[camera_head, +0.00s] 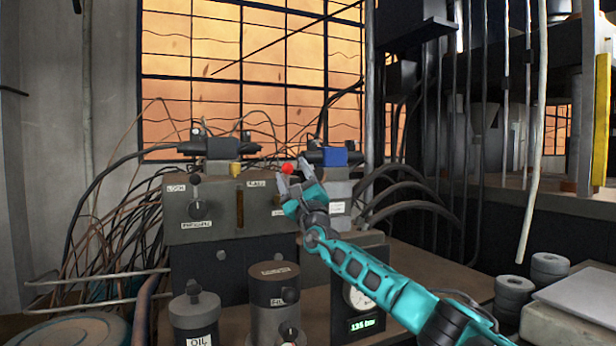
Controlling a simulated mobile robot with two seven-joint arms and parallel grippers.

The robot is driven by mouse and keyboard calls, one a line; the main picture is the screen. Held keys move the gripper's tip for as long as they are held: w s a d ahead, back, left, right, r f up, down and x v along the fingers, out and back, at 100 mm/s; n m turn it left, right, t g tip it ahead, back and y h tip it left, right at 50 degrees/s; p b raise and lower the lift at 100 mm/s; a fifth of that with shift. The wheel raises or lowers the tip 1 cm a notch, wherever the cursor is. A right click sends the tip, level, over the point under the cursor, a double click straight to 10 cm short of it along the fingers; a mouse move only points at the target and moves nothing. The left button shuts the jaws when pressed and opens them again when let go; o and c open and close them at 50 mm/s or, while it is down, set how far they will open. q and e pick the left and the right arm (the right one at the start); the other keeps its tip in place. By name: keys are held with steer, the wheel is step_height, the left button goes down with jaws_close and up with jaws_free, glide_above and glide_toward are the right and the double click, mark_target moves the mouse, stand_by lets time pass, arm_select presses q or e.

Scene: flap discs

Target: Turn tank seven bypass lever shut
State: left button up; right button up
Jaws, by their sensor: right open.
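A small red knob (287,168) shows at the upper right of a grey-brown control block (213,231); I cannot tell for certain that it is the bypass lever's end. My right gripper (293,176) is open, with its fingers up close around or just in front of the red knob. I cannot tell whether they touch it. The gripper and my teal arm hide part of the block's right side. My left gripper is not in view.
Black valve heads stand on the block, one with a blue cap (334,156) and one with a yellow piece (235,170). A gauge and green display (361,324), an oil canister (196,317) and a dark cylinder (274,300) stand below. Cables crowd the left.

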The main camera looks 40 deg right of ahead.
steer(key=s+a+p, duration=0.1)
steer(key=s+a, duration=0.1)
steer(key=s, duration=0.5)
steer(key=shift+s+a+p, duration=0.15)
steer(key=shift+s+p, duration=0.15)
steer(key=shift+p, duration=0.05)
stand_by(0.4)
